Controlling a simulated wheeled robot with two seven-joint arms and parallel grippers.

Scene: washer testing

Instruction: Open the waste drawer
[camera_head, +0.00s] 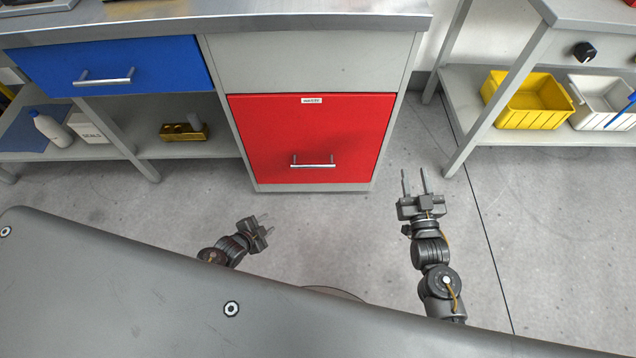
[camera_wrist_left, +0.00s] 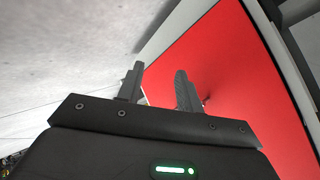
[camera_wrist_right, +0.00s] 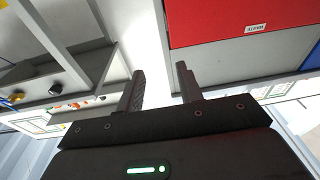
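The waste drawer (camera_head: 290,128) is a red front with a small white label (camera_head: 311,100) at its top and a metal bar handle (camera_head: 313,164) low on it. It looks closed, flush in the grey cabinet. It also shows in the left wrist view (camera_wrist_left: 230,60) and, with its label, in the right wrist view (camera_wrist_right: 215,18). My left gripper (camera_head: 262,219) is open and empty, below and left of the handle in the head view. My right gripper (camera_head: 414,183) is open and empty, to the right of the drawer. Neither touches the drawer.
A blue drawer (camera_head: 112,66) with a bar handle is left of the cabinet. Below it a shelf holds a white bottle (camera_head: 52,129) and a brass-coloured block (camera_head: 184,132). At right, a bench shelf holds a yellow bin (camera_head: 527,101) and a white bin (camera_head: 600,103). The floor before the drawer is clear.

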